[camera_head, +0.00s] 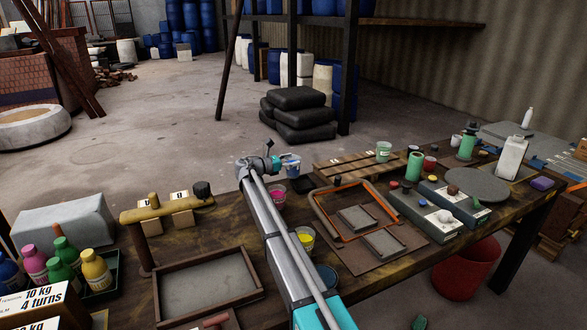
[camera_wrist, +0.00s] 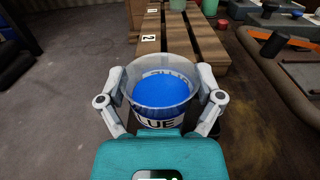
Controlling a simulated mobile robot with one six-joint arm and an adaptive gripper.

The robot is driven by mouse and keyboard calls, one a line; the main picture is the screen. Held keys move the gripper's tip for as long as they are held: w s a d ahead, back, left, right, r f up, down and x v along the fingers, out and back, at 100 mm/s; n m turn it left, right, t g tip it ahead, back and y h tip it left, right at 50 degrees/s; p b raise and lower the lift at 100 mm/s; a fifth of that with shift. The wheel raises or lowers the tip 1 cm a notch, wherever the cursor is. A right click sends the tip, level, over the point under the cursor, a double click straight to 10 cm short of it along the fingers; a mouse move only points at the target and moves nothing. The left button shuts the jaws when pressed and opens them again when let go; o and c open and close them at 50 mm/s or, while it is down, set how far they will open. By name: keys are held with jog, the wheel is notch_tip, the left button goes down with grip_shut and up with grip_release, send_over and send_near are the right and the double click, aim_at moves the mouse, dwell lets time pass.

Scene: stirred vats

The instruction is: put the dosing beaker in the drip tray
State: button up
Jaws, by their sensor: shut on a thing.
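My gripper (camera_wrist: 163,85) is shut on a clear beaker (camera_wrist: 160,118) with blue contents and a label ending in "LUE", apparently the dosing beaker. The fingers press on its left and right sides, and it looks upright. In the head view the beaker (camera_head: 291,165) is at the end of my arm, by the table's far edge. A shallow brown-rimmed tray (camera_head: 160,290) with an empty grey bed lies at the front left. I cannot tell for certain which is the drip tray.
A slatted wooden rack (camera_head: 335,174) with number tags holds a green cup (camera_head: 383,151). Pink (camera_head: 278,196) and yellow (camera_head: 305,236) cups stand beside my arm. A brown post with a crossarm (camera_head: 165,209) rises behind the brown-rimmed tray. Several paint bottles (camera_head: 95,268) stand far left.

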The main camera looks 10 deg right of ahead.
jog(key=shift+f+b, duration=0.4)
jog(key=shift+f, duration=0.35)
jog(key=shift+f, duration=0.2)
jog(key=o, duration=1)
jog(key=shift+r, duration=0.1)
jog(key=shift+a+r, duration=0.1)
jog(key=shift+r, duration=0.1)
jog(key=v, duration=1.1)
jog(key=shift+s+a, duration=0.15)
jog(key=shift+a, duration=0.2)
jog(key=shift+s, duration=0.1)
